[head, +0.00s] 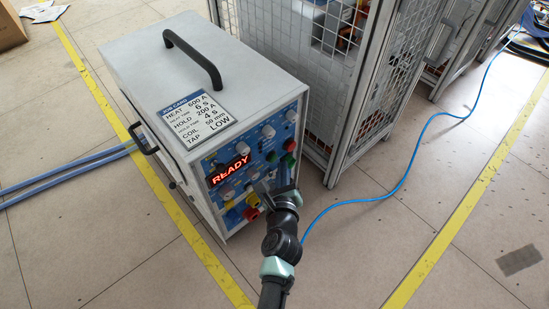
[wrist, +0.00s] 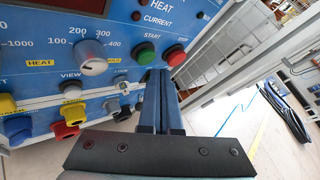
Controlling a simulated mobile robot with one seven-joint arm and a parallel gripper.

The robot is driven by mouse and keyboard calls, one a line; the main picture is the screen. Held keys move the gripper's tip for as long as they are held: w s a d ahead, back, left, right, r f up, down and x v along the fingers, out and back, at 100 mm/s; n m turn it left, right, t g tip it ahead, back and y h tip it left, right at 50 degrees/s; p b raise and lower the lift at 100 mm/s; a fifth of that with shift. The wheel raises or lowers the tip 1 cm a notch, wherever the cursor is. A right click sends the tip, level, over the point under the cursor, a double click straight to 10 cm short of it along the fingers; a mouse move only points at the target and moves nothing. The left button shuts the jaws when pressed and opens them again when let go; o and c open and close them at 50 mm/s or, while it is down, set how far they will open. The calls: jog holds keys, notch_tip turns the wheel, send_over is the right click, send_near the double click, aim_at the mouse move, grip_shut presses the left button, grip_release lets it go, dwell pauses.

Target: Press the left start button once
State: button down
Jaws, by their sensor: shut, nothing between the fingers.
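The heater's blue front panel (wrist: 110,20) fills the upper left of the wrist view. The green button (wrist: 146,53), under the START label, is on it, with a red button (wrist: 175,55) under STOP to its right. My gripper (wrist: 160,72) is shut and empty, its blue fingers pointing at the panel just below and between these two buttons. I cannot tell whether the fingertips touch the panel. In the head view my gripper (head: 285,184) is at the right side of the heater's front (head: 216,158), whose red display reads READY. The green button (head: 289,159) shows just above it.
A grey knob (wrist: 90,57) and yellow, red and black connectors lie left of the fingers. A wire-mesh cage (head: 345,80) stands close to the heater's right. A blue cable (head: 400,185) runs over the floor on the right. Open floor lies in front.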

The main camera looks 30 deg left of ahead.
jog(key=shift+a, duration=0.15)
jog(key=shift+w+a+p, duration=0.15)
jog(key=shift+a+p, duration=0.1)
jog(key=shift+p, duration=0.1)
jog(key=shift+w+a, duration=0.15)
jog(key=shift+a, duration=0.25)
dwell(0.8)
jog(key=shift+d, duration=0.1)
jog(key=shift+s+d, duration=0.3)
jog(key=shift+d, duration=0.4)
jog(key=shift+s+d+b, duration=0.3)
jog(key=shift+d, duration=0.5)
jog(key=shift+s+d+b, duration=0.25)
jog(key=shift+d+b, duration=0.05)
jog(key=shift+d, duration=0.45)
jog(key=shift+s+d+b, duration=0.3)
jog(key=shift+d, duration=0.5)
